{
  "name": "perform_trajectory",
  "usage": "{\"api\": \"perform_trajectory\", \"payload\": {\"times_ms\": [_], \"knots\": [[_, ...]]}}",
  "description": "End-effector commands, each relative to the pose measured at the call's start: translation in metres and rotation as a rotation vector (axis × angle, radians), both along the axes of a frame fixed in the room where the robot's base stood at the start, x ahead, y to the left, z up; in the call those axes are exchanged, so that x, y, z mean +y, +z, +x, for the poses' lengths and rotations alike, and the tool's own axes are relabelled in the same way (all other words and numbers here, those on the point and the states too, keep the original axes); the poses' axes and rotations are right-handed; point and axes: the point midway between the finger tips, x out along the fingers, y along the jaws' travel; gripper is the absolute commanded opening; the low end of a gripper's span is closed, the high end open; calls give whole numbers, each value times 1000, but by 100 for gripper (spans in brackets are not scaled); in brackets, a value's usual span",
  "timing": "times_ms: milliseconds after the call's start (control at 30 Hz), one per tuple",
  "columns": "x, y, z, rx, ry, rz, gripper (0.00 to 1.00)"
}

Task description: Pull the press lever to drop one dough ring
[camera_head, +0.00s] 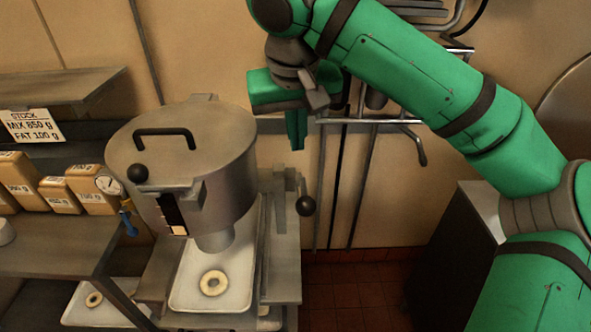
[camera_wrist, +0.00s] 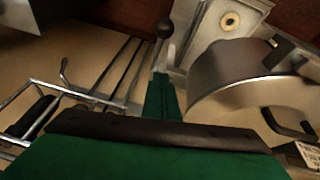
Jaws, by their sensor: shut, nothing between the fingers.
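The press is a large metal pot (camera_head: 215,160) with a lidded top and a spout over a tray. A short lever with a dark ball knob (camera_head: 306,205) sticks out on its right side; the knob also shows in the wrist view (camera_wrist: 165,28). One dough ring (camera_head: 214,283) lies on the pale tray (camera_head: 240,290) below the spout, and it shows in the wrist view (camera_wrist: 230,20). My gripper (camera_head: 296,142) is shut and empty, above the lever knob and apart from it. In the wrist view its green fingers (camera_wrist: 162,98) point toward the lever.
Another dark knob (camera_head: 138,173) sits on the pot's front left. A shelf with labelled blocks (camera_head: 60,193) stands at left. A second tray (camera_head: 95,305) holds another ring at lower left. A wall rack with hanging rods (camera_head: 375,120) is behind my gripper.

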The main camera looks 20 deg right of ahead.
Motion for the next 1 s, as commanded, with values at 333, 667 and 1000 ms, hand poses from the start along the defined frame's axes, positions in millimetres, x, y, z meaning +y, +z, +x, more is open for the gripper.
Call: {"api": "perform_trajectory", "payload": {"times_ms": [333,667,1000], "knots": [[-3,-1,-1,1,-5,0,0],[-5,-36,11,2,-2,-1,0],[-13,-95,31,1,1,0,0]]}}
